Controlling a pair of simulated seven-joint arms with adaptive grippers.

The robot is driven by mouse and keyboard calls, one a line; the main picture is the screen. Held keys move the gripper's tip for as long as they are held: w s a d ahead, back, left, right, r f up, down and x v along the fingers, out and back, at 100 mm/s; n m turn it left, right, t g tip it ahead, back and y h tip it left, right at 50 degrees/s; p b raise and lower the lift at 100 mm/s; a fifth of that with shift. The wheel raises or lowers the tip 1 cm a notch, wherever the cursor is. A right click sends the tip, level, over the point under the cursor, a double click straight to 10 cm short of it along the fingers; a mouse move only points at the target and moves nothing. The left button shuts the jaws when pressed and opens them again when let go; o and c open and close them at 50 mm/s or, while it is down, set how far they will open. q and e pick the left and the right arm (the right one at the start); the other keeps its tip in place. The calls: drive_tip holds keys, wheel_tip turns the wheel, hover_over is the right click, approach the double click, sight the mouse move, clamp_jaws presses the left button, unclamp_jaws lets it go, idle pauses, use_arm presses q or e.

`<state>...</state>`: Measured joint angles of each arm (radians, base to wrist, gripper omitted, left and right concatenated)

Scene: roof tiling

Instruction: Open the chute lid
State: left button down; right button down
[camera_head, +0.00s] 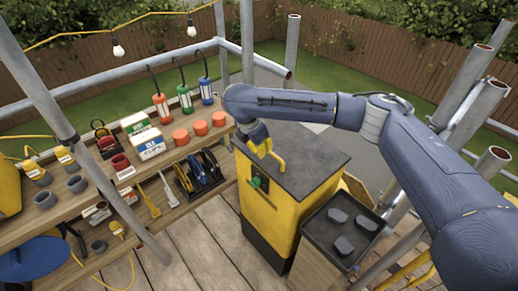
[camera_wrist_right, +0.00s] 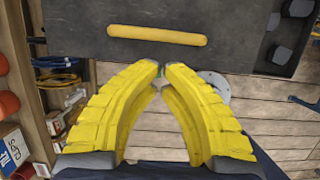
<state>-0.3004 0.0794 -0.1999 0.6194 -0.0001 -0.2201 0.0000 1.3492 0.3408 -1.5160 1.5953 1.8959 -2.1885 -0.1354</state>
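The chute is a yellow cabinet (camera_head: 262,213) with a dark grey flat lid (camera_head: 312,162) on top, lying closed. A yellow bar handle (camera_head: 281,160) is on the lid; it also shows in the wrist view (camera_wrist_right: 157,36), lying crosswise beyond my fingertips. My right gripper (camera_head: 262,147) is over the lid's left side, close to the handle. In the wrist view my right gripper's yellow fingers (camera_wrist_right: 161,68) have their tips nearly together, with nothing between them. The handle is apart from the tips in that view. My left gripper is not in view.
A black tray (camera_head: 318,245) with dark grey pieces stands right of the cabinet. Wooden shelves (camera_head: 148,182) with tools, boxes and lanterns stand to the left. Metal scaffold poles (camera_head: 470,115) rise at the right. Bare plank floor (camera_head: 205,240) lies left of the cabinet.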

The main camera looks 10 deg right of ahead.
sight(267, 165)
drive_tip(key=shift+x, duration=3.55)
drive_tip(key=shift+r, duration=0.1)
